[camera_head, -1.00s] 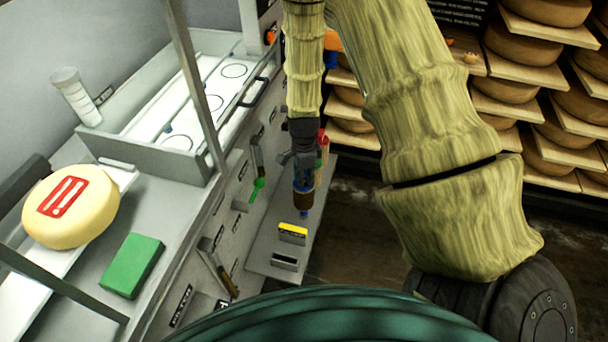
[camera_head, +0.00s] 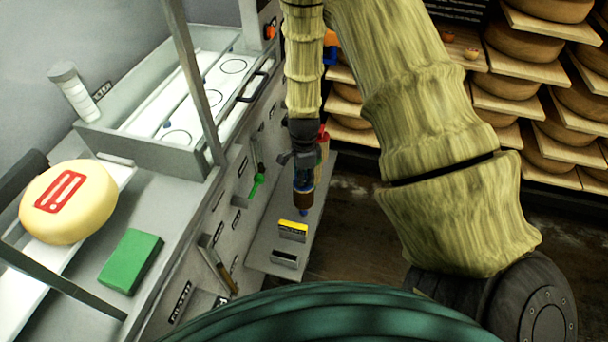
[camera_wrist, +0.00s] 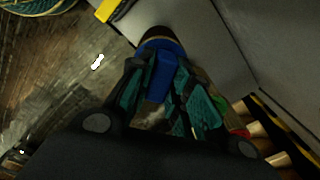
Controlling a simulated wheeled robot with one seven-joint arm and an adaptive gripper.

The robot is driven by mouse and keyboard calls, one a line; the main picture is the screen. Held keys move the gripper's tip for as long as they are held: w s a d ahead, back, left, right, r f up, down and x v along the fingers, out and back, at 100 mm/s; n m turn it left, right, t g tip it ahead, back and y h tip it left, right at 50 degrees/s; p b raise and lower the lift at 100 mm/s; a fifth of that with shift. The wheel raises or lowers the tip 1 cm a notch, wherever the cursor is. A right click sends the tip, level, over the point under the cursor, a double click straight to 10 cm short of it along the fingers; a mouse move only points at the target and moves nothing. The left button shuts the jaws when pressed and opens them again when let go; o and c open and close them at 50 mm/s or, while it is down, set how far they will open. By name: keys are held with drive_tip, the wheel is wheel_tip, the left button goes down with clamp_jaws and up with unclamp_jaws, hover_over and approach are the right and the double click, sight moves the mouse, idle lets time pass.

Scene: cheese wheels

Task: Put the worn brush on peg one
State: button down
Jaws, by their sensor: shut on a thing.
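My gripper (camera_head: 303,164) is shut on a blue-handled brush (camera_wrist: 160,74), which hangs below the fingers in the head view, with a brown band and a blue tip. In the wrist view the blue handle lies between the teal finger pads, and its far end is brown and rounded. I cannot tell from its bristles how worn it is. It is held over the low shelf, apart from the wall panel. A green brush (camera_head: 257,184) hangs on the panel, left of my gripper. Small wall labels there are too small to read, so I cannot tell which peg is one.
A yellow-topped block (camera_head: 293,230) and a grey holder (camera_head: 284,259) stand on the low shelf (camera_head: 262,245). A brown-handled tool (camera_head: 221,272) hangs nearer on the panel. A red-topped item (camera_head: 322,143) is close behind my gripper. Cheese racks (camera_head: 535,85) stand right.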

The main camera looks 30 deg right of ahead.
drive_tip(key=shift+f, duration=0.35)
drive_tip(key=c, duration=1.2)
unclamp_jaws()
drive_tip(key=shift+c, duration=0.2)
wheel_tip(320, 180, up, 12)
drive_tip(key=shift+s, duration=0.1)
